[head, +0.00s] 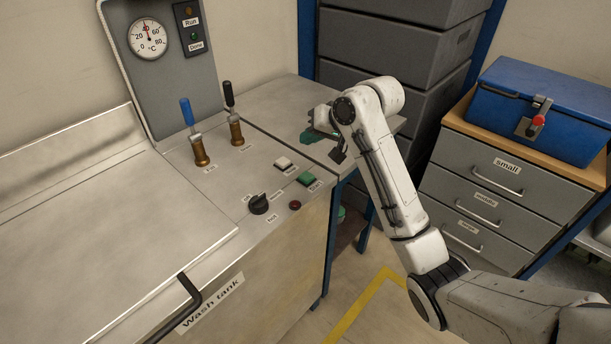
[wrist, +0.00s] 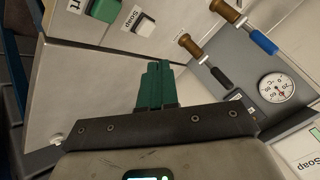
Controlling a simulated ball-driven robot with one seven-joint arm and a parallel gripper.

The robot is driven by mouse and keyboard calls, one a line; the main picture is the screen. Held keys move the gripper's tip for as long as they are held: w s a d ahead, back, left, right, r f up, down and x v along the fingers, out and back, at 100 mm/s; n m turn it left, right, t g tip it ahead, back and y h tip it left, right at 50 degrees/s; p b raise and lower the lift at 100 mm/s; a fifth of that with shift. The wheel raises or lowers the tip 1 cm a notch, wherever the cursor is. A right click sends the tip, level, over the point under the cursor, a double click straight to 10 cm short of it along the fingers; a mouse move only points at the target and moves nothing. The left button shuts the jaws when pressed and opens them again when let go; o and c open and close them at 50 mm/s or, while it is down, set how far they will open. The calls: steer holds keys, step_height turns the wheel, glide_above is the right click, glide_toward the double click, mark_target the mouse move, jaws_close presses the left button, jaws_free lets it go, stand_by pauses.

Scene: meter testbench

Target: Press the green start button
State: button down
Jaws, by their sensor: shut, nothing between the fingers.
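The green start button (head: 306,179) sits on the metal panel top near its right edge. It also shows at the top of the wrist view (wrist: 103,9), partly cut off, beside a label ending in "rt". My gripper (head: 308,137) is beyond the button in the head view, apart from it, over the far right part of the bench. Its green fingers are together and empty in the wrist view (wrist: 157,66). A white button (head: 283,163), labelled Soap in the wrist view (wrist: 145,28), stands next to the green one. Nothing covers the green button in the head view.
A black knob (head: 259,204) and a small red button (head: 295,205) are nearer. Two valves with blue (head: 187,112) and black (head: 229,95) levers stand upright at the left. A gauge panel (head: 170,85) rises behind. Drawers (head: 490,190) with a blue box (head: 540,110) stand right.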

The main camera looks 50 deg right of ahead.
steer(key=b, duration=0.7)
glide_above(310, 177)
step_height(310, 177, down, 7)
steer(key=shift+w+r, duration=0.1)
steer(key=shift+r, duration=0.05)
steer(key=shift+f, duration=0.95)
steer(key=shift+f+p, duration=0.35)
steer(key=shift+f, duration=0.5)
stand_by(1.3)
stand_by(0.3)
steer(key=shift+r+p, duration=0.9)
steer(key=shift+p, duration=0.25)
step_height(310, 177, up, 5)
steer(key=p, duration=0.5)
stand_by(0.5)
